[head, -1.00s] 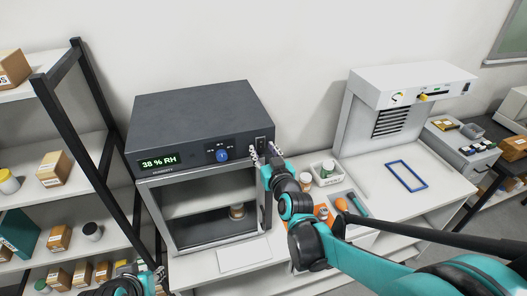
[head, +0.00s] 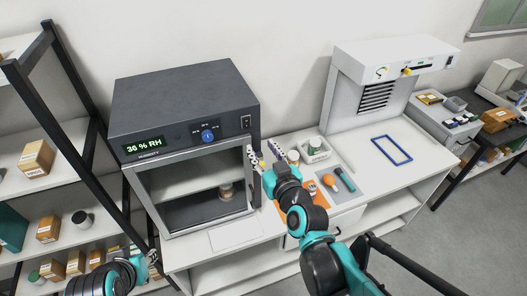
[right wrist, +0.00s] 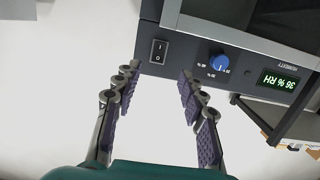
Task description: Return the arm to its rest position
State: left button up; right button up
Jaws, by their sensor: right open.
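My right gripper (head: 264,154) is open and empty, in front of the right side of the dark humidity cabinet (head: 185,95). In the right wrist view its two purple-padded fingers (right wrist: 158,85) stand wide apart with nothing between them. The cabinet's rocker switch (right wrist: 158,50) and blue knob (right wrist: 217,62) show beyond the fingertips, upside down. The cabinet's display (head: 143,145) reads 36 % RH. My left gripper (head: 152,258) shows small at the lower left of the head view, and its jaws are unclear.
A jar (head: 225,190) stands inside the cabinet chamber. An orange mat (head: 316,194), a white container (head: 314,150) and a grey tray with tools (head: 340,186) lie near my right arm. A shelf rack (head: 75,140) stands left. A blue frame (head: 391,150) lies on the right table.

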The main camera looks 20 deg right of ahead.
jog(key=shift+s, duration=0.25)
dwell(0.3)
jog(key=s+f+g+b, duration=0.3)
jog(key=f+b, duration=0.4)
jog(key=f, duration=0.4)
jog(key=s+f+g+b, duration=0.3)
jog(key=s+f+b, duration=0.3)
jog(key=f, duration=0.6)
jog(key=s+f+g+b, duration=0.3)
jog(key=s+f+b, duration=0.1)
jog(key=f+b, duration=0.6)
jog(key=shift+s+f+h, duration=0.3)
jog(key=shift+f, duration=0.35)
